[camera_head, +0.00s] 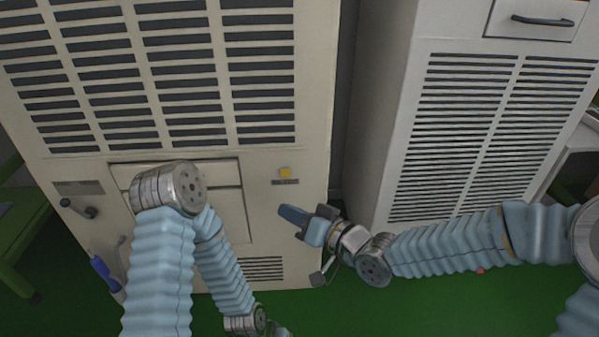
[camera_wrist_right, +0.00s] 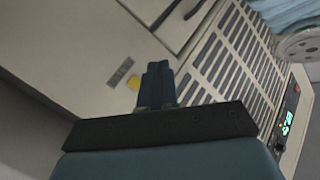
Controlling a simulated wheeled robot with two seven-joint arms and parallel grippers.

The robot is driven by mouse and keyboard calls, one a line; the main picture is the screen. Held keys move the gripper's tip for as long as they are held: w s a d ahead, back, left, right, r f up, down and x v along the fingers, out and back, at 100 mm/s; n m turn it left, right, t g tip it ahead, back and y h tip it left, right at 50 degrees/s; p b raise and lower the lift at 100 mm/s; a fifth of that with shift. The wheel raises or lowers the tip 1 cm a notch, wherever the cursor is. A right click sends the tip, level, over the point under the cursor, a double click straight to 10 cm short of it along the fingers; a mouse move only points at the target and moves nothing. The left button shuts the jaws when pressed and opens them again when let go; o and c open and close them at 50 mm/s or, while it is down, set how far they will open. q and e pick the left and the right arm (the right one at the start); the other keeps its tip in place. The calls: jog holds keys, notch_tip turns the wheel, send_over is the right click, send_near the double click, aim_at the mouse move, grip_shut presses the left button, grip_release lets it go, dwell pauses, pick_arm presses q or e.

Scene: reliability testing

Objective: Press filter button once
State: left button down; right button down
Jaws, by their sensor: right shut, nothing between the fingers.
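The yellow button (camera_head: 285,172) sits on the lower right of the beige cabinet's front, just above a small dark label whose text is too small to read. It also shows in the right wrist view (camera_wrist_right: 133,82), to the left of the fingers. My right gripper (camera_head: 292,214) is shut and empty, its blue fingertips pointing at the cabinet front. In the head view the tips are below the button and apart from it. In the right wrist view the closed fingers (camera_wrist_right: 157,76) also stand clear of the button.
The beige cabinet (camera_head: 312,100) has slotted vents and a flat panel behind my left arm. A grey cabinet (camera_head: 390,130) stands to the right across a narrow gap. The floor (camera_head: 420,305) is green.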

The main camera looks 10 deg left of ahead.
aim_at(285, 173)
jog(key=shift+w, duration=0.15)
jog(key=shift+w+a+p, duration=0.4)
jog(key=shift+w+p, duration=0.05)
jog(key=shift+w, duration=0.9)
jog(key=shift+w+a+p, duration=0.45)
jog(key=shift+w, duration=0.95)
jog(key=shift+w+a+p, duration=0.4)
jog(key=shift+w+p, duration=0.05)
jog(key=shift+w, duration=0.9)
jog(key=shift+w, duration=0.1)
jog(key=shift+w+a, duration=0.1)
jog(key=shift+w, duration=0.2)
jog(key=shift+w+a, duration=0.1)
jog(key=shift+w, duration=0.25)
jog(key=shift+s, duration=0.15)
jog(key=shift+s+d+b, duration=0.2)
jog(key=shift+s+b, duration=0.25)
jog(key=shift+s, duration=0.15)
